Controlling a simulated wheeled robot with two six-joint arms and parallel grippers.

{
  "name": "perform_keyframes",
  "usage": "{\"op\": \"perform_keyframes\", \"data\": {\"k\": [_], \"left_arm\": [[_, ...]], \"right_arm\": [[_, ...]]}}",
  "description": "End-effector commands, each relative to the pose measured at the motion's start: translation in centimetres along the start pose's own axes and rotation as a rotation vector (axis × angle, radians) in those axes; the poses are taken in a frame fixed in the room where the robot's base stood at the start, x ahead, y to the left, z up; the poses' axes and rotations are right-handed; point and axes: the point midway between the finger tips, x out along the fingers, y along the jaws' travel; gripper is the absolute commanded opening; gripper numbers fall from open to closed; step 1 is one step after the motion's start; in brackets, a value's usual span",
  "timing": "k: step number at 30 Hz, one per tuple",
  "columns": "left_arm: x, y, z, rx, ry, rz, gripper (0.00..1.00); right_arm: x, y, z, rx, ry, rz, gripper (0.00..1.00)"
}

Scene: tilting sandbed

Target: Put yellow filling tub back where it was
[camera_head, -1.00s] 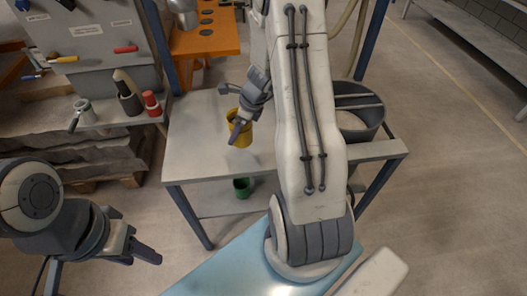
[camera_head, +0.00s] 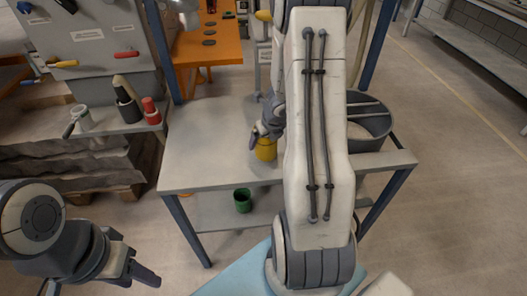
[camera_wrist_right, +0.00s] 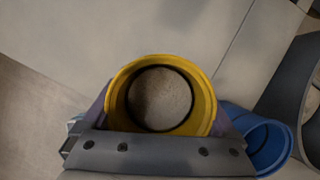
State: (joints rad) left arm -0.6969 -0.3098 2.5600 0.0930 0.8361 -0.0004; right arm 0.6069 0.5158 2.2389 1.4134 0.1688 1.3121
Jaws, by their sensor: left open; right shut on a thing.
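The yellow tub (camera_head: 266,149) is at the grey table, just left of my right arm's large white link. My right gripper (camera_head: 266,134) is shut on the tub from above; my arm hides part of both. In the right wrist view the yellow tub (camera_wrist_right: 207,92) stands between the fingers of my right gripper (camera_wrist_right: 160,112), its round mouth facing the camera and a grey-brown surface inside. I cannot tell whether its base touches the table. My left gripper (camera_head: 137,258) is open and empty at the lower left, away from the table.
The grey table (camera_head: 210,145) is clear left of the tub. A blue tub (camera_wrist_right: 268,140) sits close beside the gripper in the wrist view. A green tub (camera_head: 242,200) stands on the lower shelf. A round grey bin (camera_head: 372,125) is at the table's right.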

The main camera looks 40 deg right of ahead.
Motion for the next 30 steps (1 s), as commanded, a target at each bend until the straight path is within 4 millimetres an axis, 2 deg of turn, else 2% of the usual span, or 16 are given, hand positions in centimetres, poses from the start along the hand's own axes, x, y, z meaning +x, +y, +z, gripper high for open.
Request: {"op": "perform_keyframes", "data": {"k": [1,6,19,20,30], "left_arm": [[1.0,-0.1,0.1,0.0,0.0,0.0,0.5],[2.9,-0.2,0.2,0.0,0.0,0.0,0.5],[3.2,-0.2,0.2,0.0,0.0,0.0,0.5],[3.1,-0.2,0.2,0.0,0.0,0.0,0.5],[2.4,-0.2,0.1,0.0,0.0,0.0,0.5]], "right_arm": [[1.0,0.0,-0.4,0.0,0.0,0.0,0.0],[3.0,0.0,-1.2,0.001,0.0,0.0,0.0],[3.4,0.0,-1.4,-0.001,-0.001,0.0,0.0],[3.2,0.0,-1.3,-0.001,0.0,0.001,1.0],[2.6,0.0,-1.1,-0.001,0.0,0.001,1.0]]}}
